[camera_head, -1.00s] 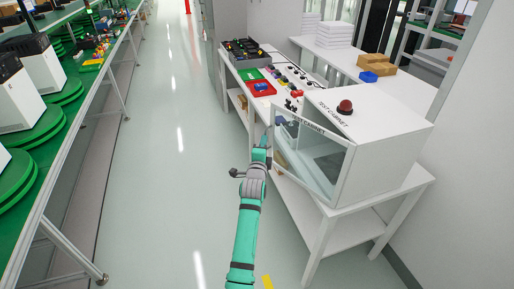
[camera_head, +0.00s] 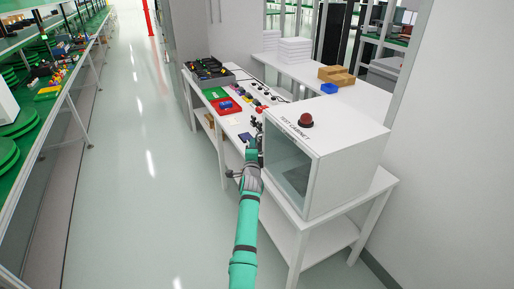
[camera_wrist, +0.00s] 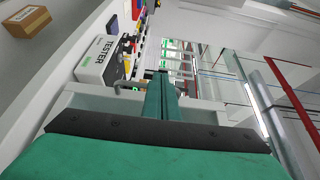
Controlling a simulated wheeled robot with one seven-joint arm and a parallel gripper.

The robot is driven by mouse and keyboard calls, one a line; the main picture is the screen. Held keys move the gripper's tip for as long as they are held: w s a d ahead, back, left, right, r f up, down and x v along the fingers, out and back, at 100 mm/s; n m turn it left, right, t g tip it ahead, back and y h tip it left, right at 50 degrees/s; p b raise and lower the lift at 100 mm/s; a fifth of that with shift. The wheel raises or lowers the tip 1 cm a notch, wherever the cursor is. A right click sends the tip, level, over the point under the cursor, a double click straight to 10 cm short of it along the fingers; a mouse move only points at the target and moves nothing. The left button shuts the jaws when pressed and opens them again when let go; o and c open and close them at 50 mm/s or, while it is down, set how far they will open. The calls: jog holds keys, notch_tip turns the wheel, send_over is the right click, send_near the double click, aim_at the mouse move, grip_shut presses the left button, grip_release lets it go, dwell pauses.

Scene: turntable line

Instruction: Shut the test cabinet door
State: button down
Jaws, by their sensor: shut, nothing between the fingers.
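The white test cabinet (camera_head: 345,150) stands on the near end of a white bench, with a red dome on top. Its framed glass door (camera_head: 288,165) now looks flush, or nearly so, with the cabinet front; I cannot tell if a small gap is left. My gripper (camera_head: 252,150) is at the door's left edge, with its fingers shut and empty. Whether it touches the door is not clear. In the wrist view, the shut green fingers (camera_wrist: 160,95) point along the bench, beside a white box marked TESTER (camera_wrist: 100,62).
The bench behind the cabinet holds a red tray (camera_head: 226,105), a dark crate (camera_head: 208,72) and small parts. Cardboard boxes (camera_head: 336,76) sit on a side table. A green-topped line (camera_head: 70,85) runs along the left. The aisle floor (camera_head: 150,180) is clear.

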jog(key=shift+d, duration=0.5)
jog(key=s+a, duration=0.9)
jog(key=s, duration=0.3)
jog(key=s+d+f+n, duration=0.6)
jog(key=s+d+f, duration=0.3)
jog(key=s+f, duration=0.3)
jog(key=s+d+f+n, duration=0.1)
jog(key=s+f+n, duration=0.2)
jog(key=s, duration=0.7)
jog(key=s+d+f+n, duration=0.1)
jog(key=s+f+n, duration=0.25)
jog(key=s, duration=0.65)
jog(key=s+a+f+n+g+y, duration=0.15)
jog(key=s+n, duration=0.25)
jog(key=s, duration=1.5)
jog(key=s+a+r+n, duration=0.1)
jog(key=s+r, duration=0.3)
jog(key=s, duration=0.4)
jog(key=s+a+r+n, duration=0.1)
jog(key=s+a+r, duration=0.3)
jog(key=s, duration=0.4)
jog(key=shift+s+g, duration=0.25)
jog(key=shift+g, duration=0.2)
